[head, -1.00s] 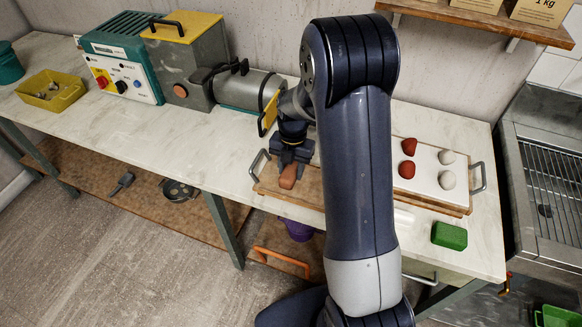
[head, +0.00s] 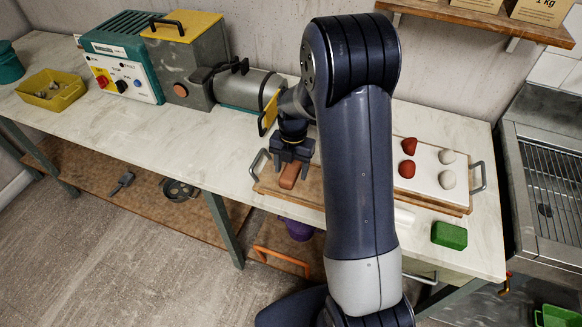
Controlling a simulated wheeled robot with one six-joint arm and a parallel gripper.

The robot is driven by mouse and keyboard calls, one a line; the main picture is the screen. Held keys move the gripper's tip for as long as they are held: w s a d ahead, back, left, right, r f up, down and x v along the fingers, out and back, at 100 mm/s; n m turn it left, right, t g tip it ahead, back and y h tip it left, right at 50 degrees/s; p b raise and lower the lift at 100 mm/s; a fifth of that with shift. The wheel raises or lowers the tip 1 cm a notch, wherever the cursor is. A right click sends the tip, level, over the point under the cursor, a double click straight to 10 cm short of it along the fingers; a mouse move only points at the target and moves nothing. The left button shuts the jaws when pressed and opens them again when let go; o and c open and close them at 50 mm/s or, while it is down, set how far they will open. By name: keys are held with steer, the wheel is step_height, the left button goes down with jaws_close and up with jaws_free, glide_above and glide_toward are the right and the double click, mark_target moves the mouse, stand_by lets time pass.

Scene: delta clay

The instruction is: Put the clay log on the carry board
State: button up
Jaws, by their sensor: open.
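The clay log (head: 289,176) is a short reddish-brown piece lying on the wooden carry board (head: 313,187), near its left end. The board has grey metal handles, and my arm hides its middle. My gripper (head: 290,167) points down over the log. Its jaws are open and sit just above or around the log's far end; I cannot tell whether they touch it.
A white sheet with two red lumps (head: 407,170) and two white lumps (head: 447,180) covers the board's right part. A green block (head: 449,235) lies near the table's front edge. A machine with a grey barrel (head: 240,88) stands behind left.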

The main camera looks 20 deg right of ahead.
mark_target(293, 165)
step_height(293, 165, up, 12)
steer(key=w, duration=0.1)
steer(key=shift+d+f+b, duration=0.15)
steer(key=shift+d+b, duration=0.25)
steer(key=shift+b, duration=0.05)
steer(key=shift+c, duration=0.2)
stand_by(1.7)
